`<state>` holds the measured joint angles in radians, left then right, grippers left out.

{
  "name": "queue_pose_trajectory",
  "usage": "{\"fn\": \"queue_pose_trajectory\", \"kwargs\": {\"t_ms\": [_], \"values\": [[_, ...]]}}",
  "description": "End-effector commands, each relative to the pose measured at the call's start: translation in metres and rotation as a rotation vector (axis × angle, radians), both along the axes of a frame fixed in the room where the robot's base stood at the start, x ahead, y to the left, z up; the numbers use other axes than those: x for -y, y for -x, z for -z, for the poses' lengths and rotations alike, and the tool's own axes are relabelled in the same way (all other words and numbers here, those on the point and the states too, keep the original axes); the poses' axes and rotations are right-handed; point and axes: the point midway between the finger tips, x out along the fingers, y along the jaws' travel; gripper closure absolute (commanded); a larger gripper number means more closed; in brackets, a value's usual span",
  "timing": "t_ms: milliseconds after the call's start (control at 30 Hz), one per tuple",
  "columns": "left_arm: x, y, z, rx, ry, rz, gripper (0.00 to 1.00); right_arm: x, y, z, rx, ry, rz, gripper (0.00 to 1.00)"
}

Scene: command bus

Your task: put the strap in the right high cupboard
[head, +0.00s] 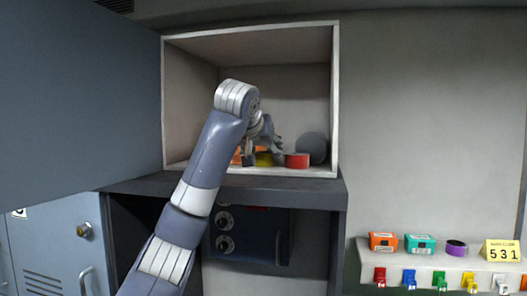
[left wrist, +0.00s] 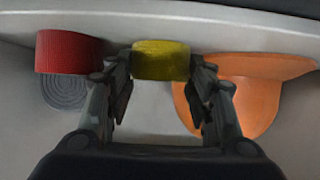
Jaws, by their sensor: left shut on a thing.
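The open high cupboard (head: 336,95) is a pale box above a dark shelf. My left gripper (head: 263,150) reaches inside it, low near the floor. In the left wrist view its fingers (left wrist: 160,85) are closed around a yellow strap roll (left wrist: 160,60), which also shows low in the cupboard (head: 264,160). A red roll (left wrist: 68,52) with a grey spiral end lies beside it, apart from the fingers; in the head view it is to the right (head: 297,161). My forearm and hand hide part of the cupboard. My right gripper is not in view.
An orange curved thing (left wrist: 240,95) lies close beside one finger. A grey round thing (head: 312,148) stands behind the red roll. A large blue-grey door panel (head: 80,100) fills the left. Small boxes (head: 383,241) sit on a ledge at lower right.

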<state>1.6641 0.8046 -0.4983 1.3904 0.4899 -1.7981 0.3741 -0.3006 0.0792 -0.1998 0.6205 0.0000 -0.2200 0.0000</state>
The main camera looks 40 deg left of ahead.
Motion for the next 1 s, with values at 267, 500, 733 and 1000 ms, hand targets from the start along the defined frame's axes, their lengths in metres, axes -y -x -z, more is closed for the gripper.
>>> {"fn": "queue_pose_trajectory", "kwargs": {"t_ms": [267, 500, 733, 1000], "values": [[0.0, 0.0, 0.002, 0.001, 0.0, 0.0, 0.43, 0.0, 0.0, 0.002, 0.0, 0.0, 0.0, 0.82], [0.0, 0.0, 0.002, 0.001, 0.0, 0.0, 0.43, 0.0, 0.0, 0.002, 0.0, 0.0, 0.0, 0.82], [0.004, 0.007, -0.004, 0.005, -0.001, 0.001, 0.43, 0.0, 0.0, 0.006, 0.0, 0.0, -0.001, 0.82], [0.028, 0.051, -0.03, 0.006, -0.002, 0.002, 0.43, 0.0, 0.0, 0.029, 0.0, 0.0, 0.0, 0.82]]}}
